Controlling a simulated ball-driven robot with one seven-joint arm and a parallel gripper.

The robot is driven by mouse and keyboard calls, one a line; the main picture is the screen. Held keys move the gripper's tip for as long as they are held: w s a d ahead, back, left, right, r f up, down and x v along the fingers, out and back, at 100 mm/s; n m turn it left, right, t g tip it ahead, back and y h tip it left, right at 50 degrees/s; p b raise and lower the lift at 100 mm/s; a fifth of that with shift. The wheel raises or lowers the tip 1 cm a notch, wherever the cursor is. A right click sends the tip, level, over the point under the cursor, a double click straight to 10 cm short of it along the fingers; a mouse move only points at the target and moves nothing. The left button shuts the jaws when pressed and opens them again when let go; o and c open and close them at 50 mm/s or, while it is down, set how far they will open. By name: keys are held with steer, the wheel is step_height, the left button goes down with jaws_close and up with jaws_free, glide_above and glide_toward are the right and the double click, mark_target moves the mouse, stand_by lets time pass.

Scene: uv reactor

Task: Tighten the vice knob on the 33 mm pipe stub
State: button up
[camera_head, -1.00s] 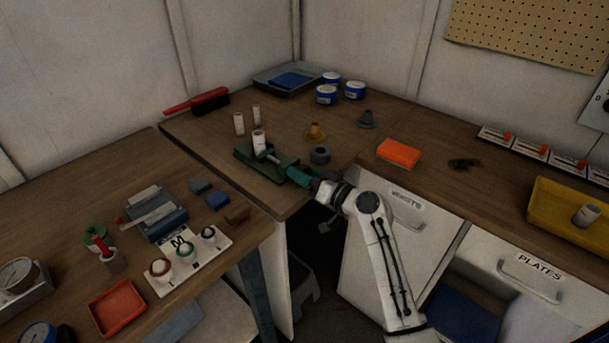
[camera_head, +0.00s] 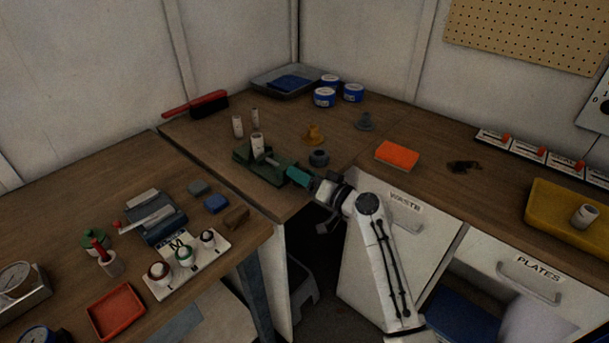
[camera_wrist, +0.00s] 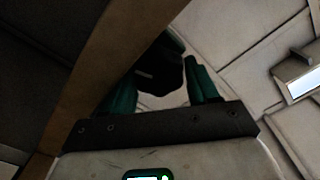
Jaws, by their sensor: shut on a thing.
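The green vice (camera_head: 262,167) sits near the front edge of the corner bench in the head view. A white pipe stub (camera_head: 257,143) stands upright in it. My gripper (camera_head: 298,176) is at the vice's right end, at the bench edge, with its teal fingers pointing at the vice. In the wrist view my gripper (camera_wrist: 165,95) has its fingers on either side of a dark knob (camera_wrist: 160,72), shut on it. The knob is hidden behind the fingers in the head view.
Two more white stubs (camera_head: 238,126) stand behind the vice. An orange block (camera_head: 397,155) lies further right. The bench edge is close beneath my gripper.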

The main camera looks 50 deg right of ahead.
steer(key=shift+a+f, duration=0.3)
steer(key=shift+f, duration=0.25)
steer(key=o, duration=1)
steer(key=shift+s+a, duration=0.1)
steer(key=shift+c, duration=0.2)
steer(key=shift+r, duration=0.25)
steer(key=shift+s+d+f, duration=0.15)
steer(key=shift+s+d, duration=0.05)
steer(key=shift+s, duration=0.35)
steer(key=s+r+b, duration=0.1)
steer(key=s+b, duration=0.1)
steer(key=s, duration=0.9)
steer(key=shift+d, duration=0.3)
steer(key=s+b, duration=0.2)
steer(key=s, duration=0.9)
steer(key=shift+d, duration=0.15)
